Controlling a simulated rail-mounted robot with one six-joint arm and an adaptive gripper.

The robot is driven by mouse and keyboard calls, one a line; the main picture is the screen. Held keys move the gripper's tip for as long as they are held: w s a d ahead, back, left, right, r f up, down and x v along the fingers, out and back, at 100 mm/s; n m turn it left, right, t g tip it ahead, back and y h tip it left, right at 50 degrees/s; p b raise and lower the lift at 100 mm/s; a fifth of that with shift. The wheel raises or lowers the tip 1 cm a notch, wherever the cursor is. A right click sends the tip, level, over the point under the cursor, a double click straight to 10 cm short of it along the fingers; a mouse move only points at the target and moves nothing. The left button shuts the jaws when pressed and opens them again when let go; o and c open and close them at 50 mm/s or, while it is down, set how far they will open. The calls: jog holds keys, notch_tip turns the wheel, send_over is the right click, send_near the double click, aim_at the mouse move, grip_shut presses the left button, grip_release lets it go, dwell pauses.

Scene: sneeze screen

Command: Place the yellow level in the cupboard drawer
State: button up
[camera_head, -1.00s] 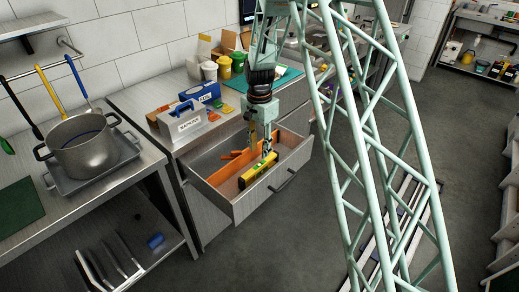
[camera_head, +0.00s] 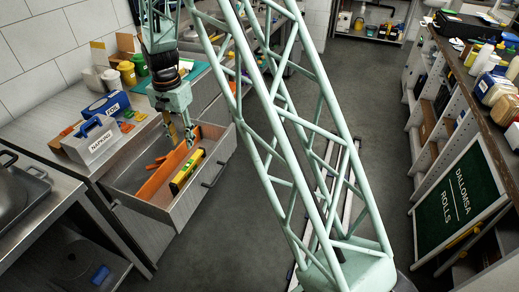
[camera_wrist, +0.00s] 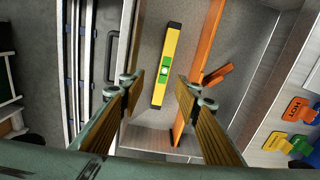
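The yellow level (camera_head: 187,171) lies inside the open cupboard drawer (camera_head: 170,208), in the front compartment between the drawer front and an orange divider (camera_head: 165,178). In the wrist view the level (camera_wrist: 171,52) lies flat on the drawer floor, its green vial showing, apart from the divider and the front wall. My gripper (camera_head: 180,140) hangs above the drawer, near the level's far end. In the wrist view my gripper (camera_wrist: 158,82) is open and empty, its two fingers well apart with the level seen between and beyond them.
Orange pieces (camera_head: 158,163) lie in the drawer's rear compartment. On the counter stand a napkins box (camera_head: 90,140), a blue foil box (camera_head: 106,104) and yellow and green tubs (camera_head: 127,72).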

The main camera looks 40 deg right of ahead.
jog(key=s+r+n+t, duration=0.1)
jog(key=s+r+n, duration=0.2)
jog(key=s+r, duration=0.95)
jog(key=s+r+n+t, duration=0.1)
jog(key=s+r+n, duration=0.1)
jog(key=s+r, duration=1)
jog(key=s+r+n, duration=0.2)
jog(key=s+r, duration=0.2)
jog(key=s, duration=0.9)
jog(key=s+r+n+t, duration=0.1)
jog(key=s+r+n, duration=0.2)
jog(key=s, duration=1.1)
jog(key=shift+r, duration=0.85)
jog(key=shift+a, duration=0.1)
jog(key=shift+w+r, duration=0.1)
jog(key=shift+w, duration=0.1)
jog(key=shift+c, duration=0.2)
